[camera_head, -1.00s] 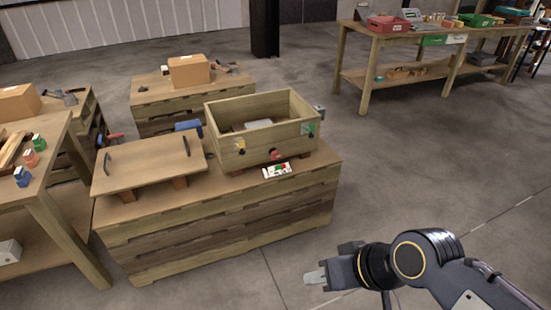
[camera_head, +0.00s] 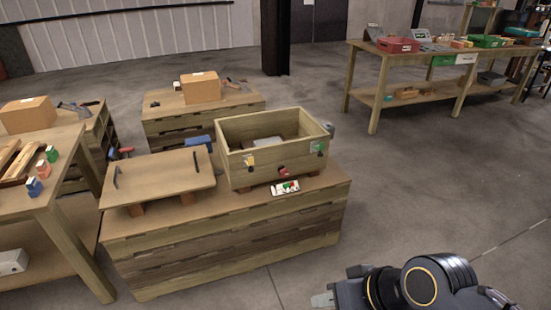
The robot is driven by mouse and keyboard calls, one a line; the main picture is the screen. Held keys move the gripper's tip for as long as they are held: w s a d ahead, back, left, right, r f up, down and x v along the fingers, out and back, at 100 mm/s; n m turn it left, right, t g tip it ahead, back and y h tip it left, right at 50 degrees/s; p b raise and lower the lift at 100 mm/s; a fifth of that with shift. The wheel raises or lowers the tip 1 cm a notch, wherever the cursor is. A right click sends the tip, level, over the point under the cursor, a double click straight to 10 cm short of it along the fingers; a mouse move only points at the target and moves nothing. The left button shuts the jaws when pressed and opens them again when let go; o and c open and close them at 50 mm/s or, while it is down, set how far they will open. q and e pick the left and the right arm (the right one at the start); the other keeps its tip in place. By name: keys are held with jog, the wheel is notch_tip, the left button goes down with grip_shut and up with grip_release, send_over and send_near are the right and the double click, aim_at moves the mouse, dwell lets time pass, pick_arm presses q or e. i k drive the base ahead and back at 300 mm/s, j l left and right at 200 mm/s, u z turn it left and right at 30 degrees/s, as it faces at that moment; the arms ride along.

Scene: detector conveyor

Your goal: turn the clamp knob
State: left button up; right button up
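An open wooden box (camera_head: 272,146) stands on a wooden crate-like bench. Its front wall carries a yellow knob-like part (camera_head: 249,160), a red one (camera_head: 283,170) and a green one (camera_head: 318,147). A grey part (camera_head: 328,128) sticks out at its right end. I cannot tell which of these is the clamp knob. My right gripper (camera_head: 322,300) is at the bottom edge of the picture, over the floor and well apart from the box. Its fingers are partly cut off, so its opening is unclear. My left gripper is not in view.
A wooden lid with two dark handles (camera_head: 160,179) lies left of the box on the bench (camera_head: 220,245). A small white panel with coloured buttons (camera_head: 285,188) sits before the box. A table (camera_head: 45,205) stands at left. Open floor (camera_head: 430,180) lies to the right.

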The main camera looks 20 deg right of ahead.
aim_at(284, 173)
jog(key=i+j, duration=0.1)
jog(key=i, duration=0.3)
jog(key=i+j+z, duration=0.1)
jog(key=i, duration=0.25)
jog(key=i+j, duration=0.15)
jog(key=i, duration=0.25)
